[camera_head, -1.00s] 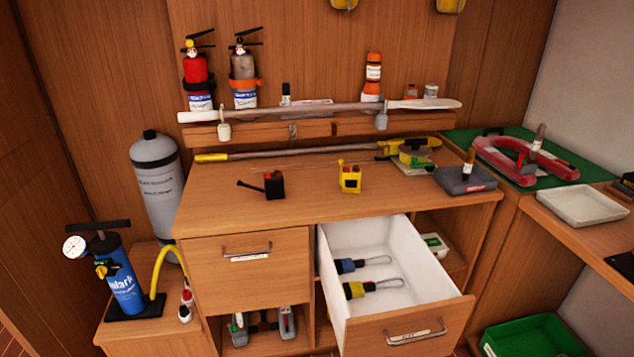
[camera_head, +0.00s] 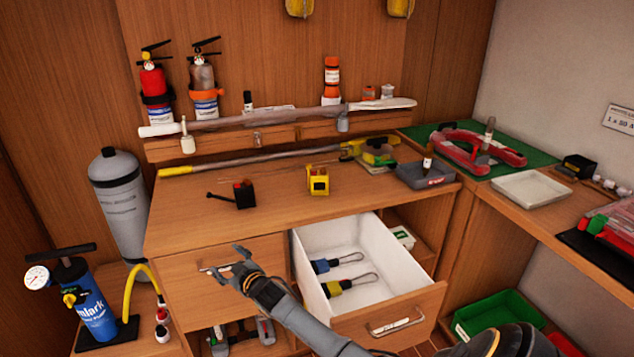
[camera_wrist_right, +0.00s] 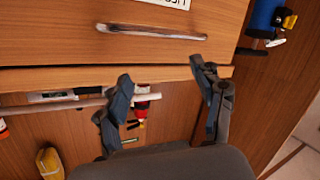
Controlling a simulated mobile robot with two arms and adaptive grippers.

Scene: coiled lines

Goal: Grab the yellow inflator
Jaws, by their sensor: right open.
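Two yellow things could be the inflator, and I cannot tell which it is. A small yellow boxy device (camera_head: 318,181) with a dark square on its front stands on the cabinet top. A yellow piece with a wire loop (camera_head: 334,288) lies in the open white drawer (camera_head: 388,262), beside a similar blue piece (camera_head: 322,266). My right gripper (camera_head: 224,262) is open and empty in front of the closed left drawer, left of the open one and apart from both yellow things. It also shows in the right wrist view (camera_wrist_right: 163,84).
A black box device (camera_head: 244,194) stands left of the yellow one. A long pole (camera_head: 250,158) lies along the back of the cabinet top. A blue pump (camera_head: 88,300) and grey cylinder (camera_head: 122,205) stand at left. The cabinet top's front is clear.

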